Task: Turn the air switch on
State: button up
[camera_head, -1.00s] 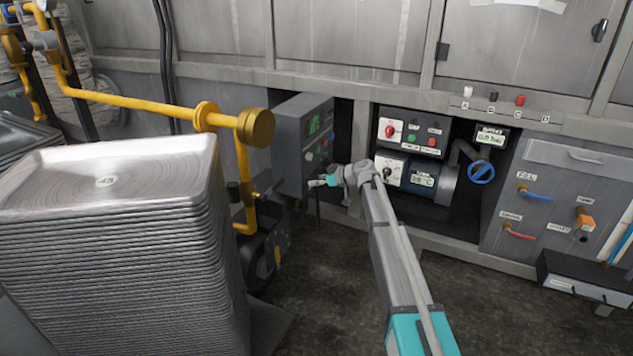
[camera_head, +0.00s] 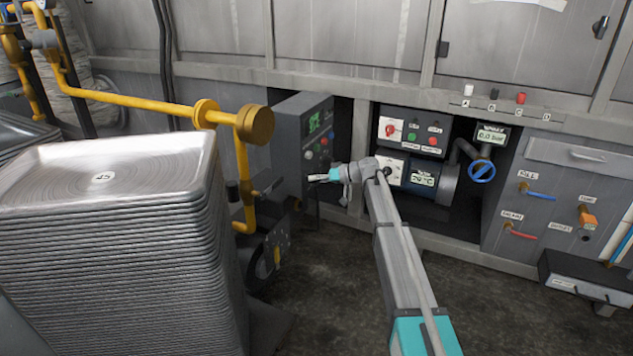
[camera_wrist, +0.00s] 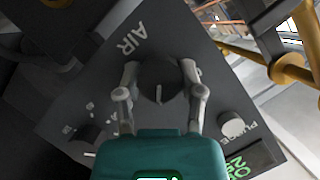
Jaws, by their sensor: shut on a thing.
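The air switch is a dark round knob (camera_wrist: 160,84) under the white word AIR on a grey panel in the wrist view. A white mark on it runs roughly up and down in that picture. My gripper (camera_wrist: 160,72) is shut on the knob, with one finger on each side of it. In the head view my gripper (camera_head: 328,177) is at the right side of the grey control box (camera_head: 290,140); the air switch cannot be made out there.
On the same panel, the wrist view shows a light PURGE knob (camera_wrist: 231,124), a dark knob (camera_wrist: 84,136) and a green display (camera_wrist: 244,166). A yellow pipe (camera_head: 130,102) and a tall stack of trays (camera_head: 110,260) stand left. A panel with a red knob (camera_head: 390,130) is right.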

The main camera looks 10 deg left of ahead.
dwell(0.3)
jog(key=o, duration=1.2)
jog(key=shift+c, duration=0.2)
jog(key=shift+n+t, duration=0.3)
jog(key=shift+s+n+t+h+p, duration=0.1)
jog(key=shift+n+t+h+p, duration=0.3)
jog(key=shift+n, duration=0.3)
jog(key=n+t+h+p, duration=0.1)
jog(key=n+t, duration=0.1)
jog(key=n, duration=0.1)
jog(key=p+v, duration=0.5)
jog(key=v, duration=0.8)
jog(key=shift+s+d+r+n, duration=0.15)
jog(key=shift+d+r+n, duration=0.05)
jog(key=shift+d+n, duration=0.1)
